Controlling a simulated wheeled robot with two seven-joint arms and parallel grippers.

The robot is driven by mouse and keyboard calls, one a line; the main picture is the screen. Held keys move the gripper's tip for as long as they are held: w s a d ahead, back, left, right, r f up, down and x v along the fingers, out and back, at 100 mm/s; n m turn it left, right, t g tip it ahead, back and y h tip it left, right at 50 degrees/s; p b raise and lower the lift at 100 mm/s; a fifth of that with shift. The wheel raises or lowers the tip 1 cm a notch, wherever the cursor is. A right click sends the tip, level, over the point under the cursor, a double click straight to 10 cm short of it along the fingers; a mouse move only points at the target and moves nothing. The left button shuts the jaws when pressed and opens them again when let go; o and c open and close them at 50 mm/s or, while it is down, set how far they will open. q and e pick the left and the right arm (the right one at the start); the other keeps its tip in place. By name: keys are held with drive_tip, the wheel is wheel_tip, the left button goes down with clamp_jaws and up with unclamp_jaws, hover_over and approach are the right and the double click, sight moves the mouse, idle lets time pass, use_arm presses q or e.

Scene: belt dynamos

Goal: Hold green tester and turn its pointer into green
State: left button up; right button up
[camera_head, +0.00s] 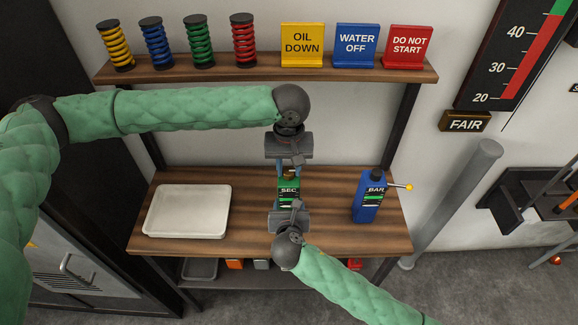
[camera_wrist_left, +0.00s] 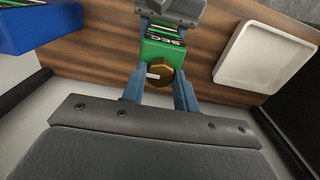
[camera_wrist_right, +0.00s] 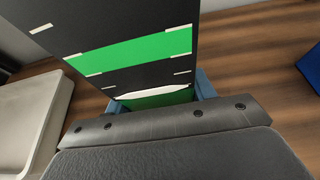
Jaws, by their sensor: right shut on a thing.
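The green tester (camera_head: 288,186), marked SEC, is held above the wooden bench between my two grippers. My right gripper (camera_head: 290,205) comes from the front and is shut on its green body, which also shows in the right wrist view (camera_wrist_right: 160,100). My left gripper (camera_head: 289,169) is at the far end. In the left wrist view its blue fingers stand open either side of the tester's brass knob (camera_wrist_left: 160,77); contact is unclear.
A blue tester (camera_head: 367,200), marked BAR, stands on the bench (camera_head: 330,235) to the right, its yellow-tipped lever pointing right. A white tray (camera_head: 187,232) lies to the left. A shelf (camera_head: 270,70) above carries coloured springs and signs. A grey post stands right of the bench.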

use_arm(q)
drive_tip(key=shift+f+m, duration=0.1)
drive_tip(key=shift+m, duration=0.3)
drive_tip(key=shift+c, duration=0.4)
use_arm(e)
drive_tip(key=shift+f, duration=0.2)
use_arm(q)
drive_tip(key=m, duration=0.4)
drive_tip(key=shift+m, duration=0.3)
drive_tip(key=m, duration=1.1)
drive_tip(key=shift+m, duration=0.4)
drive_tip(key=m, duration=0.5)
drive_tip(key=shift+m, duration=0.4)
drive_tip(key=o, duration=1)
